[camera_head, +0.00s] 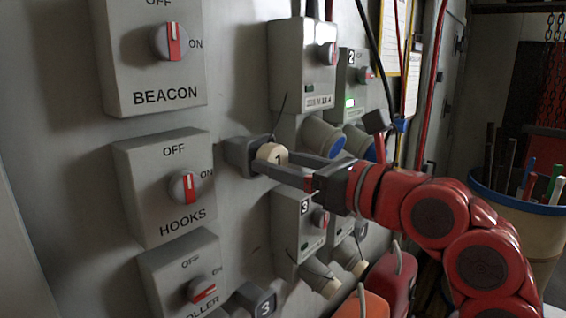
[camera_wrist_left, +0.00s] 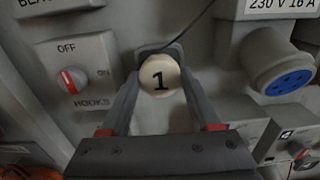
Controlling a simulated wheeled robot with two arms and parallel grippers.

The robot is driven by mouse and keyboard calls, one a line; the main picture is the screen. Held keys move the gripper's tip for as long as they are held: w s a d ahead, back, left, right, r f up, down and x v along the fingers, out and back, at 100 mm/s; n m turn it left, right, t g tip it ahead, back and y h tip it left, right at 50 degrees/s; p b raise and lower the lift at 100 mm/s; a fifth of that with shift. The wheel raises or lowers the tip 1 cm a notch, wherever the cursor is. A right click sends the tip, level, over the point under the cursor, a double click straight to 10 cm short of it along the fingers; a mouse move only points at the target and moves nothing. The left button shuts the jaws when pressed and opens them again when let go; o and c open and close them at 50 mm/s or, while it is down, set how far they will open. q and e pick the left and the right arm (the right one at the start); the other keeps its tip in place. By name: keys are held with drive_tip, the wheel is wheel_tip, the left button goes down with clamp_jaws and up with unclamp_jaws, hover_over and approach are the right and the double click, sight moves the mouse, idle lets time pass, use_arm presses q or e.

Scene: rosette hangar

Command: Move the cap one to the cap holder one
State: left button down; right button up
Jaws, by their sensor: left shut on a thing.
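Cap one (camera_head: 272,153) is a round cream cap with a black 1 on its face. It also shows in the left wrist view (camera_wrist_left: 160,75), with a thin dark cord running up from it. My left gripper (camera_head: 274,164) is shut on cap one, one finger on each side. The cap is at the front of a dark grey cap holder (camera_head: 237,152) on the wall. The holder's edge shows behind the cap in the left wrist view (camera_wrist_left: 160,48). The cap hides the inside of the holder, so I cannot tell how deep it sits. My right gripper is not in view.
The BEACON (camera_head: 152,60) and HOOKS (camera_head: 165,185) switch boxes are left of the holder. An uncapped blue socket (camera_head: 323,138) projects to the right. Socket box 3 (camera_head: 297,230) is below my gripper. Another holder marked 3 (camera_head: 262,305) is lower down. A bin (camera_head: 520,225) stands at right.

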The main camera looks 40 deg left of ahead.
use_arm(q)
drive_tip(key=shift+a+p, duration=0.4)
drive_tip(key=shift+a, duration=0.15)
drive_tip(key=shift+c, duration=0.2)
unclamp_jaws()
